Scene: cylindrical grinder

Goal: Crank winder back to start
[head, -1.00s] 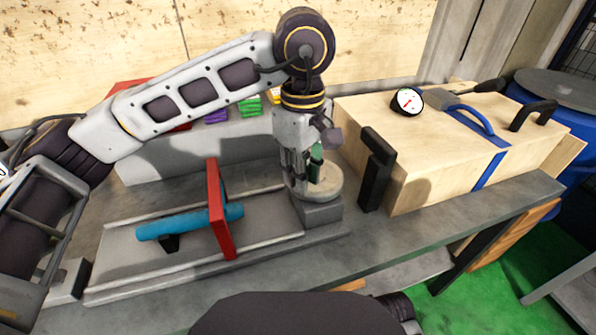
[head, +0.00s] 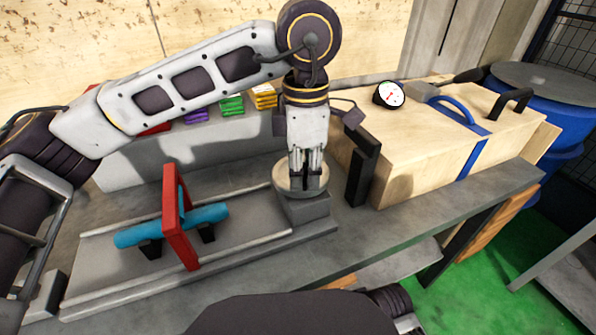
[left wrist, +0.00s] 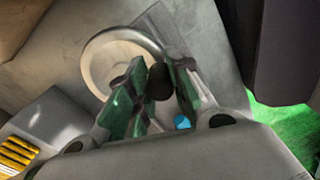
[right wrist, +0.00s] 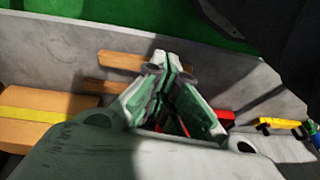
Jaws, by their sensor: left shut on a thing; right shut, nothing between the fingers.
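The winder is a pale round disc (head: 283,180) on a grey block at the right end of the bed; it also shows in the left wrist view (left wrist: 103,62). My left gripper (head: 308,184) points down over it, shut on its dark knob (left wrist: 160,82). The fingers hide much of the knob. A red frame (head: 175,220) stands on the grey bed (head: 250,220), around the middle of a blue cylinder (head: 135,236) lying on black supports. My right gripper (right wrist: 160,75) is shut and empty in the right wrist view.
A black upright post (head: 361,172) stands just right of the winder. Beyond it is a wooden box (head: 410,150) with a dial gauge (head: 391,94) on top. Coloured packs (head: 232,105) lie on the ledge behind. The front edge of the bench is clear.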

